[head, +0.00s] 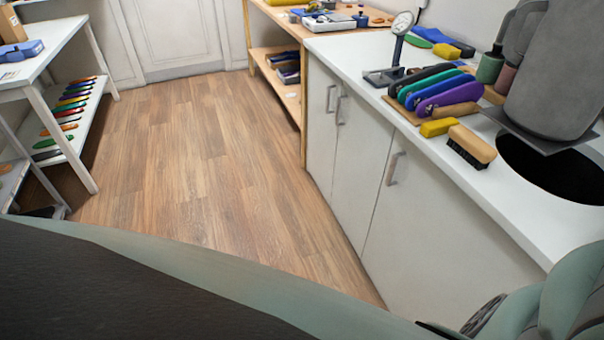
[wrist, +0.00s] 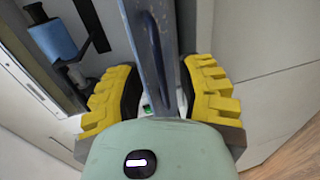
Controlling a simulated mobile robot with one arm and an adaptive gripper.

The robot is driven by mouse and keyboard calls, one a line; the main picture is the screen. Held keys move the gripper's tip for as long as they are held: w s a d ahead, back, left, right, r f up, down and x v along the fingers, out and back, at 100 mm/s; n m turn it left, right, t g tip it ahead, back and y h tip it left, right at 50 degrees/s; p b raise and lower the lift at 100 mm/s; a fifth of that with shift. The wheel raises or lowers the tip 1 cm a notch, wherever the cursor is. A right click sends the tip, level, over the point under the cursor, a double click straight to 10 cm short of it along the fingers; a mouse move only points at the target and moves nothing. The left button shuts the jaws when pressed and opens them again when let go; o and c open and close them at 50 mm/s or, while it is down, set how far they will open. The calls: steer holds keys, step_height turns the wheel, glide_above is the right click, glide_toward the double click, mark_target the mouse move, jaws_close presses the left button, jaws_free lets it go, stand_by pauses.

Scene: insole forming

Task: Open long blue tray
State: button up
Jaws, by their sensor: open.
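In the wrist view my gripper (wrist: 162,92) is open, with a yellow ridged finger on each side. A long blue-grey panel with a darker blue oblong bar on its face, which looks like the long blue tray (wrist: 138,12), runs from the top edge down between the fingers. Its lower end is hidden behind my gripper. The fingers stand on both sides of it; I cannot tell whether either one touches. The head view shows neither my gripper nor a clear long blue tray.
In the wrist view a blue cylinder (wrist: 58,40) sits in a recess at left. In the head view, white cabinets (head: 340,150) stand at right under a counter crowded with brushes and insoles. A white shelf table (head: 65,100) stands at left. The wooden floor (head: 200,170) between is clear.

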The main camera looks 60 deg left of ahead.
steer(key=shift+x, duration=1.15)
steer(key=shift+o, duration=0.4)
jaws_close()
